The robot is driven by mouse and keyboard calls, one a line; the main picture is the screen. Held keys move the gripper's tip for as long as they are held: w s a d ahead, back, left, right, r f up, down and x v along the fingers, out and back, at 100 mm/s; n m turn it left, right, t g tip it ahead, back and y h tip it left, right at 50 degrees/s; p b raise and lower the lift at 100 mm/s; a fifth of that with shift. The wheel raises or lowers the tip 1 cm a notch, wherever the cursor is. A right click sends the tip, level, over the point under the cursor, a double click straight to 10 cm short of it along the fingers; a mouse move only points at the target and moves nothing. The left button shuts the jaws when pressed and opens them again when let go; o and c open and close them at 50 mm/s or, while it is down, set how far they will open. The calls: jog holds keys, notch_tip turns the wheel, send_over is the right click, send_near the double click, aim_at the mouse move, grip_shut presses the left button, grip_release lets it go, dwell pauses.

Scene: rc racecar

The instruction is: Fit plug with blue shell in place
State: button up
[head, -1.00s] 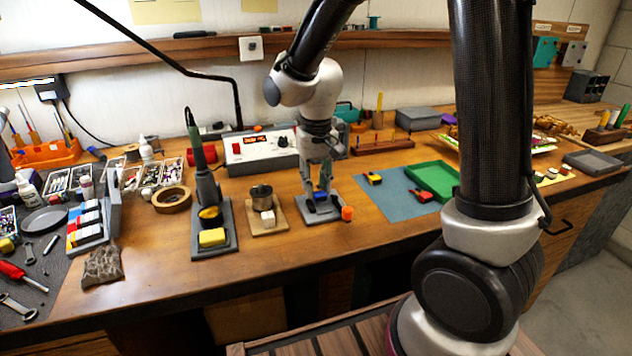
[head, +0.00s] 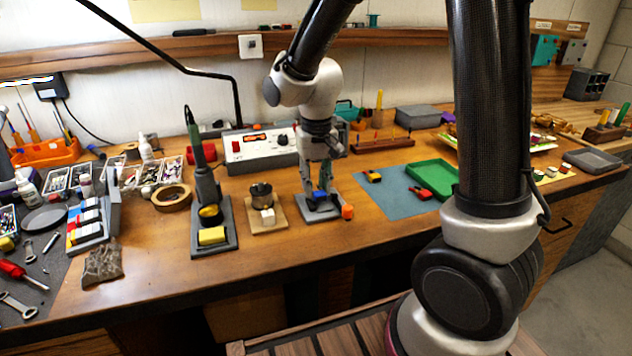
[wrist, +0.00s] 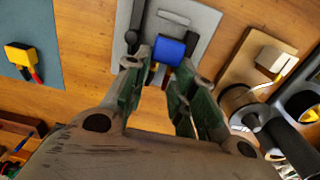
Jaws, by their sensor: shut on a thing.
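The plug with the blue shell (wrist: 170,50) is between the fingertips of my gripper (wrist: 163,66) in the wrist view. It also shows as a small blue patch in the head view (head: 320,195). My gripper (head: 318,190) points down and is shut on it. The plug is over a grey plate (wrist: 197,25) that carries dark upright parts (wrist: 132,38). The same grey plate (head: 310,213) lies near the front of the bench. The fingers hide part of the plug, and I cannot tell whether it is seated or just above the plate.
An orange piece (head: 347,212) is at the plate's right edge. A wooden block with a metal cup (head: 261,192) and a soldering iron stand (head: 226,225) are to the left. A blue mat (head: 395,206) with a yellow plug (head: 374,177) and a green tray (head: 433,174) is to the right.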

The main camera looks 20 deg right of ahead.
jog(key=shift+f, duration=0.25)
dwell(0.3)
jog(key=o, duration=1.2)
jog(key=shift+o, duration=0.2)
notch_tip(320, 180, up, 9)
dwell(0.6)
jog(key=shift+s, duration=0.1)
dwell(0.8)
